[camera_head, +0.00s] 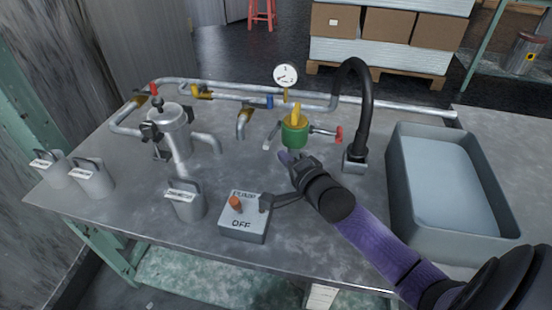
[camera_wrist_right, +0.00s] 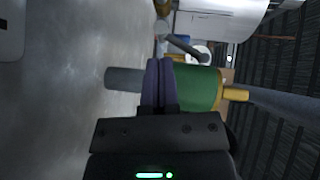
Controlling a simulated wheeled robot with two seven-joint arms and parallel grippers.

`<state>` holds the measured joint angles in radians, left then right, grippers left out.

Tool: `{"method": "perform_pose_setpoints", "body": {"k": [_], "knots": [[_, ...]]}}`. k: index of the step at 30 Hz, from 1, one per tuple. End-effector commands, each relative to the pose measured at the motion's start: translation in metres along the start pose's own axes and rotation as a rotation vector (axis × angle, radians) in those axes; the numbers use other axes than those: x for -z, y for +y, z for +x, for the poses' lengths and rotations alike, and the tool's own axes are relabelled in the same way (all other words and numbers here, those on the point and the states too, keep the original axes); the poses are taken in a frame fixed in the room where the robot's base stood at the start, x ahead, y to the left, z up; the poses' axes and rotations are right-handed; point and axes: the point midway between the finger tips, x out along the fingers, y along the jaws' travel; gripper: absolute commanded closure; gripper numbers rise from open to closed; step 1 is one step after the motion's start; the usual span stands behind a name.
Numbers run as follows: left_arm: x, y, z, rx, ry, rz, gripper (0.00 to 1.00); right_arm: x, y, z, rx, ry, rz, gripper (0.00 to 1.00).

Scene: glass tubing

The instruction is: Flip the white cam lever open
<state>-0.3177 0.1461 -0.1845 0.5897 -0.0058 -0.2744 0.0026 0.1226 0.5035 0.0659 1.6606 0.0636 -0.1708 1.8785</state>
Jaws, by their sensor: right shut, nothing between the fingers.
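A green fitting with a yellow top (camera_head: 294,132) stands upright at the back middle of the table. A pale grey-white lever (camera_head: 271,136) slants down along its left side; I take it to be the cam lever. My right gripper (camera_head: 284,156) is just in front of the fitting, below the lever's lower end, its purple fingers shut and empty. In the right wrist view the shut fingers (camera_wrist_right: 158,84) overlap the view of the sideways green fitting (camera_wrist_right: 203,88); contact cannot be told. A grey bar (camera_wrist_right: 185,47) beyond may be the lever. My left gripper is out of view.
A red-handled valve (camera_head: 338,134) and black curved spout (camera_head: 366,95) stand right of the fitting. A grey basin (camera_head: 402,195) is at the right. A control box marked OFF (camera_head: 243,223) and a grey jug (camera_head: 186,204) stand in front. Pipes (camera_head: 215,91) run along the back.

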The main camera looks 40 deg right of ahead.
Motion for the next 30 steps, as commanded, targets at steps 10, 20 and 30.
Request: {"method": "perform_pose_setpoints", "body": {"k": [10, 20, 30], "knots": [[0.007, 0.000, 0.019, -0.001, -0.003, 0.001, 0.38, 0.000, 0.000, 0.032, -0.001, 0.001, 0.000, 1.00], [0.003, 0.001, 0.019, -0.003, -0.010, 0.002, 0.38, 0.000, -0.001, 0.031, 0.002, 0.001, 0.003, 1.00], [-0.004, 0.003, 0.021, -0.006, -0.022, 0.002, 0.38, -0.002, 0.000, 0.033, 0.046, 0.002, 0.048, 1.00]]}}
